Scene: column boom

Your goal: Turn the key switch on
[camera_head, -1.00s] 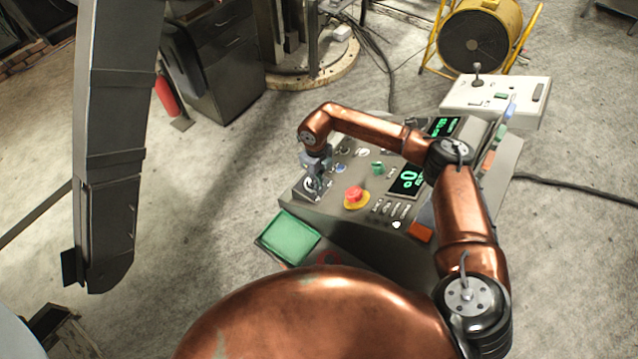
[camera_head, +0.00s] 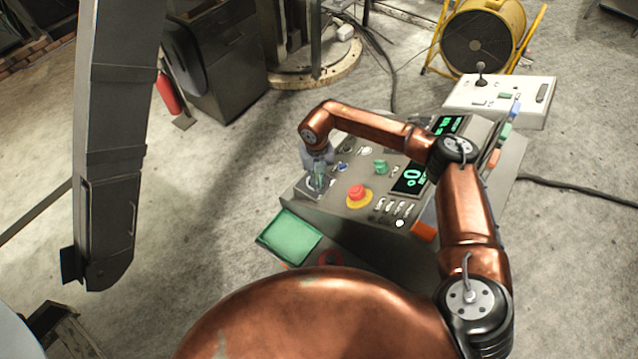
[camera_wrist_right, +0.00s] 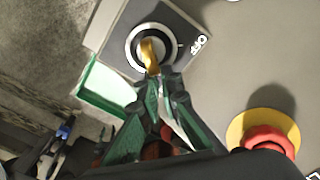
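The key switch (camera_wrist_right: 132,50) has a round dark and white ring on a square plate, with a gold key (camera_wrist_right: 150,52) in it and the label OFF beside it at the right. In the head view its plate (camera_head: 309,188) sits at the near left corner of the grey control console (camera_head: 334,201). My right gripper (camera_wrist_right: 160,76) comes from below in the wrist view, its green-sided fingertips close together at the key's lower end and apparently pinching it. In the head view my right gripper (camera_head: 318,180) points down and partly hides the switch. My left gripper is in neither view.
A red emergency button (camera_head: 357,192) on a yellow base stands near the switch. A green knob (camera_head: 380,167), small toggles (camera_head: 391,208) and a display (camera_head: 410,180) lie farther right. A green tray (camera_head: 289,237) is at the console's front. A dark grey beam (camera_head: 112,150) hangs at left.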

